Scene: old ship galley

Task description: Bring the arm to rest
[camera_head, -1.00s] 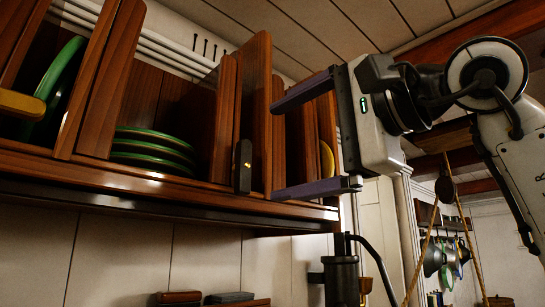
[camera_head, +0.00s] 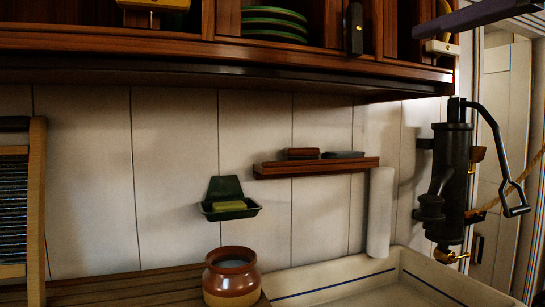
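My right gripper shows only in part at the upper right, where one long dark purple finger (camera_head: 485,20) crosses in front of the right end of the wooden cupboard (camera_head: 200,50). A pale fingertip piece (camera_head: 442,48) shows just below it. The rest of this gripper and its arm are beyond the frame's edge. I cannot tell how wide the fingers stand apart, and nothing held can be seen. My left gripper is not in view.
Green-rimmed plates (camera_head: 275,22) stand stacked in the cupboard. A black hand pump (camera_head: 455,170) is on the right above a pale sink (camera_head: 335,285). A brown pot (camera_head: 231,277) stands on the wooden counter (camera_head: 140,292). A small shelf (camera_head: 316,167) and green soap dish (camera_head: 230,208) hang on the wall.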

